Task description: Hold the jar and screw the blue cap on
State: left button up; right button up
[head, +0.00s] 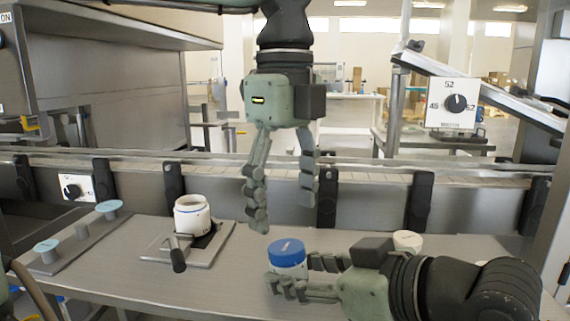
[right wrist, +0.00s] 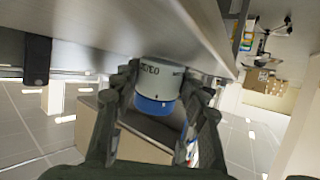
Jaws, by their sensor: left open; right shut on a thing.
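A white jar (head: 287,267) with a blue cap (head: 286,250) on its top stands upright near the front middle of the steel table. My right gripper (head: 293,280) comes in low from the right and is shut around the jar's sides. In the right wrist view the white jar (right wrist: 160,77) and blue cap (right wrist: 155,104) sit between the fingers. I cannot tell how tightly the cap sits. My left gripper (head: 283,212) hangs fingers-down above and slightly behind the cap. It is open and empty, apart from the cap.
An open white jar (head: 191,218) stands in a metal holder (head: 160,248) with a black-handled lever. Another white jar (head: 408,240) is partly hidden behind my right gripper. A plate at left carries pale blue discs (head: 109,207). A conveyor (head: 350,168) runs behind the table.

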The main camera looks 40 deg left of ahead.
aim_at(285, 247)
pick_arm(q)
jog(key=shift+f, duration=2.8)
jog(key=shift+c, duration=0.2)
grip_shut()
jog(key=m, duration=0.3)
jog(key=shift+m, duration=1.4)
jog(key=m, duration=0.2)
jog(key=shift+f+m, duration=0.1)
jog(key=shift+m, duration=0.3)
jog(key=m, duration=0.2)
jog(key=shift+m, duration=0.4)
